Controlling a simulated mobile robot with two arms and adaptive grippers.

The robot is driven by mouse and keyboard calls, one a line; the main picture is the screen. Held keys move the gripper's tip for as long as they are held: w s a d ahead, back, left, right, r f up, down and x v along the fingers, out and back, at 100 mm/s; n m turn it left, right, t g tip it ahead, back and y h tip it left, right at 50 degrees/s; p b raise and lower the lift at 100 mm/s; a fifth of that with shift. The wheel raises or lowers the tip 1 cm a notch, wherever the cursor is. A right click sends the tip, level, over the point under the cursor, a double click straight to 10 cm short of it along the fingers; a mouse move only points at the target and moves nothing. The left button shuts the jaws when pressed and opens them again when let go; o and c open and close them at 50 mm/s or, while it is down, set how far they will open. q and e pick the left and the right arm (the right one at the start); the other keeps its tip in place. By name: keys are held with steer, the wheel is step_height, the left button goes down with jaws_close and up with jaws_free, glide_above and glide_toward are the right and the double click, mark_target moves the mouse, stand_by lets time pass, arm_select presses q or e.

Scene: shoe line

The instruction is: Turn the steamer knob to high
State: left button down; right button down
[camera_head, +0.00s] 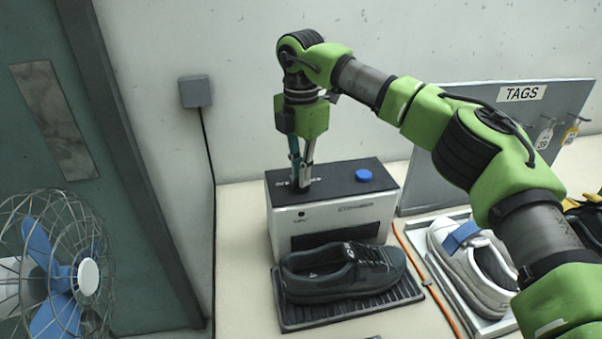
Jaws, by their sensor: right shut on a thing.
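The steamer (335,215) is a white box with a black top and a dark vent in its front. It stands against the wall behind a dark shoe. My right gripper (301,184) points straight down at the left part of its top and is shut on the steamer knob. The fingers mostly hide the knob, so I cannot tell its setting. Small pale marks show on the top beside the fingertips. A blue round button (363,175) sits on the right part of the top, apart from the gripper. My left gripper is not in view.
The dark shoe (340,272) lies on a black ribbed tray (310,320). A white shoe (478,268) stands in a pale tray at right, under my right arm. A grey TAGS board (430,178) stands behind. An orange cord (425,282) runs between the trays. A caged fan (55,265) is at left.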

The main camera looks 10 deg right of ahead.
steer(key=shift+r, duration=0.15)
steer(key=c, duration=2.3)
jaws_free()
steer(key=shift+o, duration=0.7)
step_height(320, 180, up, 12)
